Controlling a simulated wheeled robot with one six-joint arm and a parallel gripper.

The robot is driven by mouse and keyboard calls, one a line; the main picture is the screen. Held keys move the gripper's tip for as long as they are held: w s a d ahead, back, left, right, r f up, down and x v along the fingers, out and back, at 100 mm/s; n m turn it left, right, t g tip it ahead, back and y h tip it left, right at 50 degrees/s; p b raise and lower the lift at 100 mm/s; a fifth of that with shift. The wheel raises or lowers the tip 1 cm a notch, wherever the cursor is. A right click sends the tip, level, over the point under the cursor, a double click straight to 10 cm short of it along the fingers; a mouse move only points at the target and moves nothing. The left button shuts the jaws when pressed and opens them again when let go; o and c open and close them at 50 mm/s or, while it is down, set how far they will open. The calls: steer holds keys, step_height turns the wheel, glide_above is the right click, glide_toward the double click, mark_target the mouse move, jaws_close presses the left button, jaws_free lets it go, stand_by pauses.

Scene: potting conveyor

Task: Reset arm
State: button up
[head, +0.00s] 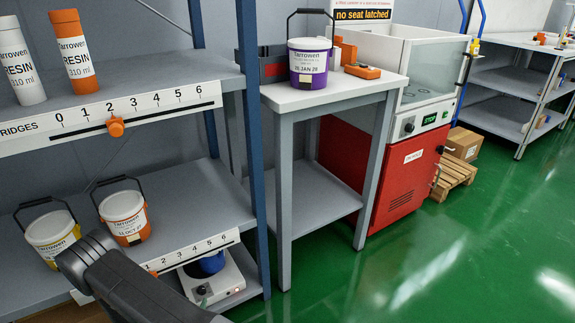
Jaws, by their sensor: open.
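A dark grey part of my own arm (135,287) reaches in from the bottom edge at the lower left of the head view. It passes in front of the lower shelf of the rack. I see no fingertips of my gripper, and nothing held shows.
A rack at left holds resin cartridges (75,50) above, white-and-orange (124,217) and white-and-yellow (52,237) pails below. A purple pail (309,63) and an orange device (362,71) stand on a table (340,94). A red cabinet machine (409,177) stands beside it. Green floor at right is clear.

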mark_target(202, 290)
steer(key=b+x, duration=0.2)
steer(key=x, duration=0.5)
steer(key=shift+f, duration=0.2)
steer(key=shift+w+d+r+n+y, duration=0.1)
steer(key=shift+w+n+y, duration=0.05)
steer(key=shift+n+y, duration=0.3)
steer(key=shift+w+d+n+g+y, duration=0.15)
steer(key=shift+n+g+y, duration=0.35)
steer(key=shift+n+y, duration=0.85)
steer(key=shift+s+d+n+g+y, duration=0.15)
steer(key=shift+n+g+y, duration=0.35)
steer(key=shift+n+y, duration=0.75)
steer(key=shift+w+d+n+g+y, duration=0.1)
steer(key=shift+w+n+g+y, duration=0.05)
steer(key=shift+n+g+y, duration=0.75)
steer(key=shift+w+d+n+g+y, duration=0.1)
steer(key=shift+n+g+y, duration=0.6)
steer(key=shift+n+y, duration=0.3)
steer(key=shift+w+d+n+g+y, duration=0.1)
steer(key=shift+w+n+g+y, duration=0.05)
steer(key=shift+n+g+y, duration=0.75)
steer(key=p+v, duration=0.2)
steer(key=v, duration=0.4)
steer(key=shift+s+d+r, duration=0.2)
steer(key=shift+d, duration=0.05)
steer(key=shift+w+r, duration=0.1)
